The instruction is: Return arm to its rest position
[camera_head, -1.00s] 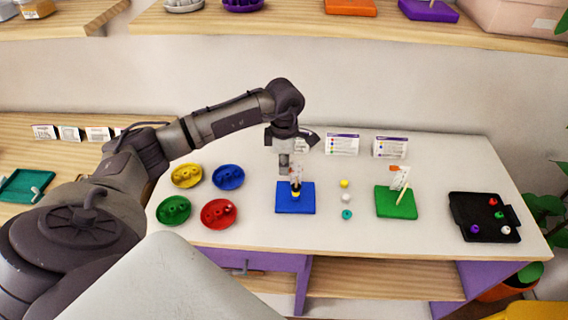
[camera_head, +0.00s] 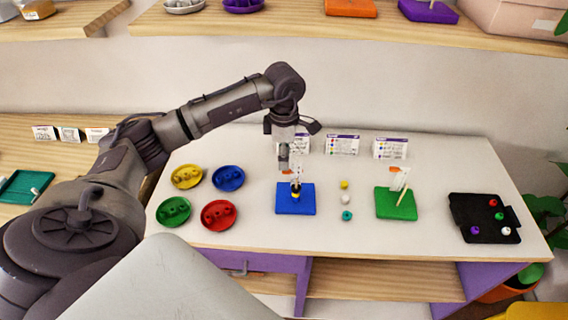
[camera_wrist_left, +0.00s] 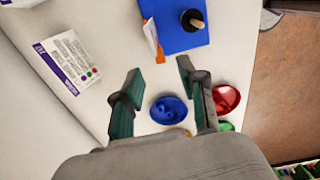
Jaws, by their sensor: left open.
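My left gripper (camera_head: 285,160) hangs above the table just behind and left of the blue bead board (camera_head: 308,208). In the left wrist view its two fingers (camera_wrist_left: 158,92) are apart with nothing between them. The blue board also shows in the left wrist view (camera_wrist_left: 178,38), past the fingertips. My left arm comes in from the left and bends down at the wrist. My right gripper is not in view.
Yellow, blue (camera_head: 228,178), green and red (camera_head: 218,214) bowls stand left of the board. Loose beads (camera_head: 346,200) lie between it and a green board (camera_head: 396,206). A black tray (camera_head: 486,236) with beads is at the right. Cards (camera_head: 342,145) stand along the back.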

